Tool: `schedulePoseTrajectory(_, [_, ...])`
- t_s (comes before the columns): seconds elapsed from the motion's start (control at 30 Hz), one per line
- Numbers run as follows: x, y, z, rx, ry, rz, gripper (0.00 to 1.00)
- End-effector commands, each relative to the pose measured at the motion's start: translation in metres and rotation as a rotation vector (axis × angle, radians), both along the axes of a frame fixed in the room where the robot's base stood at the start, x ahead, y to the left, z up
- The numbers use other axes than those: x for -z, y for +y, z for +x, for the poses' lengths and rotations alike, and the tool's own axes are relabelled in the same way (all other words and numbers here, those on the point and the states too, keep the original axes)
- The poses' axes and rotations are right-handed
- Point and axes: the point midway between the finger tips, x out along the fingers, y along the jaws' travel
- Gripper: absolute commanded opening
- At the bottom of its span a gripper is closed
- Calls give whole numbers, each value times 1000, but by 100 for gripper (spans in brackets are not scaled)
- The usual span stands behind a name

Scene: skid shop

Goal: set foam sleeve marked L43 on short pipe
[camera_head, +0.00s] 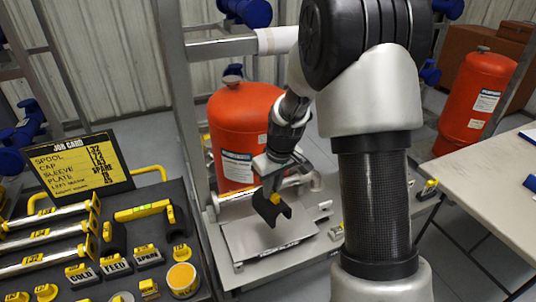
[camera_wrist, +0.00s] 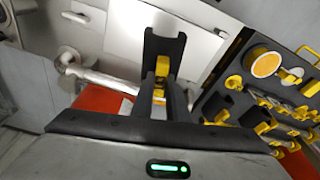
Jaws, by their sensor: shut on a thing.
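My gripper (camera_head: 268,176) is shut on a black foam sleeve (camera_head: 272,208) with a yellow tag, held in the air over the skid's grey plate. In the wrist view the held sleeve (camera_wrist: 163,48) stands out ahead of my fingers, an open-sided channel. Its tag is too small to read. A short silver pipe (camera_head: 238,197) runs along the skid behind my gripper, partly hidden by it. The wrist view shows the pipe (camera_wrist: 105,79) with an elbow fitting at its left end. The sleeve appears apart from the pipe.
A red tank (camera_head: 235,125) stands close behind the pipe. The dark tray (camera_head: 190,262) at left holds pipe spools, tagged blocks and other black sleeves (camera_head: 113,240). A job card (camera_head: 82,165) stands behind it.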

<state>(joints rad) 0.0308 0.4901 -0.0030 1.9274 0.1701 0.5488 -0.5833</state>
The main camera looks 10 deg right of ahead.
Motion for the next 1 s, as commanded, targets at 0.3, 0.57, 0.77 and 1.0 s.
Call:
schedulePoseTrajectory(0.3, [2,6,99,-618,0,2,0])
schedulePoseTrajectory(0.57, [4,2,146,-1062,0,0,0])
schedulePoseTrajectory(0.77, [2,-3,161,-1276,-1,0,0])
schedulePoseTrajectory(1.0, [4,-5,164,-1358,0,0,0])
